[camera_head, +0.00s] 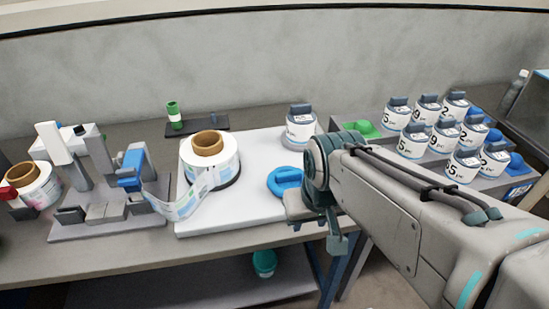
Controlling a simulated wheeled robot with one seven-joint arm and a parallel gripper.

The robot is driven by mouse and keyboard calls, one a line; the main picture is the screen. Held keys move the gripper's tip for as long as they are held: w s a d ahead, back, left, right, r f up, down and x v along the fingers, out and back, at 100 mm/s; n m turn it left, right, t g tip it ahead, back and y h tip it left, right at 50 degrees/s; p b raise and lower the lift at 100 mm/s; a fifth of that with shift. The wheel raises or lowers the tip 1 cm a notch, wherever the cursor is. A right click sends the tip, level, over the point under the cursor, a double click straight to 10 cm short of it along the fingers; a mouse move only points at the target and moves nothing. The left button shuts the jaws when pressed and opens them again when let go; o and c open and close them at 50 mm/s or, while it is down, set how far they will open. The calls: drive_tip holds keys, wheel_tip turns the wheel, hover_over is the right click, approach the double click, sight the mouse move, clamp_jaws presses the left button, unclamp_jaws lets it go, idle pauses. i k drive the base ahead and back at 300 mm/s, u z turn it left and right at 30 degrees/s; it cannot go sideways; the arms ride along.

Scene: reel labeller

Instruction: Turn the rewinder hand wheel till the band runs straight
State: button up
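The labeller (105,218) stands at the left of the bench, with a blue part (131,170) on its upright. A printed band (178,207) leaves its right side and bends in a loose curve to a white roll (225,172) with a brown core. A second roll (38,188) sits at the far left, with a red part (9,192) at its edge.
Several jars fill a grey tray (395,157) at the right. A dark pad (205,126) with a green-capped vial (174,115) lies behind.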

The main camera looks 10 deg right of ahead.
sight(283, 177)
drive_tip(key=u, duration=1.35)
drive_tip(key=i, duration=0.55)
drive_tip(key=z, duration=1.95)
